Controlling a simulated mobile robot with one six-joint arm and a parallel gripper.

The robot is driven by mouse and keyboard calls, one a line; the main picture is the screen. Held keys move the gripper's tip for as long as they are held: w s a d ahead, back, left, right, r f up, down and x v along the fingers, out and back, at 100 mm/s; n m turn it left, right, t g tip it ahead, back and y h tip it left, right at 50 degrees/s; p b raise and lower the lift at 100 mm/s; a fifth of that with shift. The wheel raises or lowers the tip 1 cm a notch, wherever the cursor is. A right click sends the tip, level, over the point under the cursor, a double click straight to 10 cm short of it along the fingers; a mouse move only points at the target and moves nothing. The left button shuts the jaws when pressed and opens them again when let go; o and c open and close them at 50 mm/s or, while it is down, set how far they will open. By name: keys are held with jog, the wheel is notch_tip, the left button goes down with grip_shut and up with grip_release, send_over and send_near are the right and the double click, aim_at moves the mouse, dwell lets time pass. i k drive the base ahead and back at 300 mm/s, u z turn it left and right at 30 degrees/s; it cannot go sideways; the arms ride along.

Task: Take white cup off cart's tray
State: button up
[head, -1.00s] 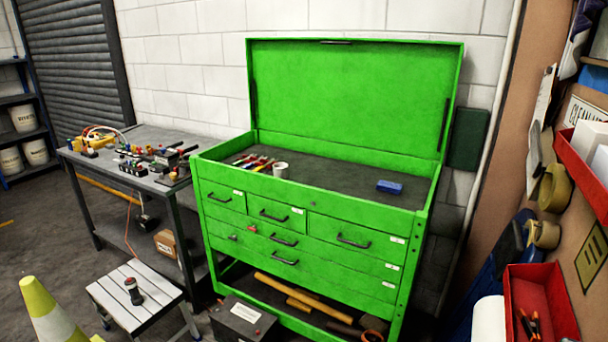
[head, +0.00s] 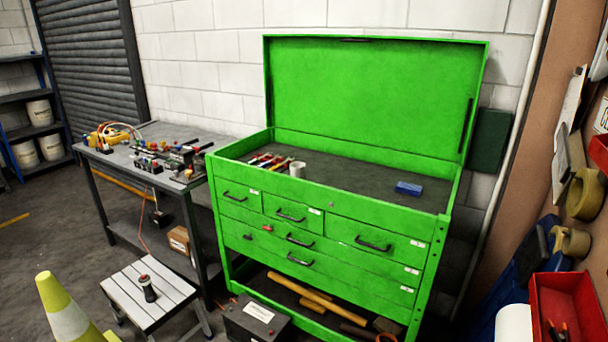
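A green tool cart (head: 330,225) stands against the white block wall with its lid raised. Its open top tray (head: 350,185) has a dark floor. A small white cup (head: 297,169) stands upright in the tray, left of the middle. Several screwdrivers with coloured handles (head: 268,160) lie just left of the cup. A blue block (head: 409,188) lies at the tray's right side. My gripper is not in view.
A grey workbench (head: 150,160) with tools and fittings stands left of the cart. A step stool (head: 155,295), a yellow-and-white cone (head: 68,318) and a dark box (head: 257,318) stand on the floor in front. A red bin (head: 565,305) and tape rolls hang at the right.

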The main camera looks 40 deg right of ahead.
aim_at(298, 169)
jog(key=u, duration=0.05)
jog(key=i, duration=1)
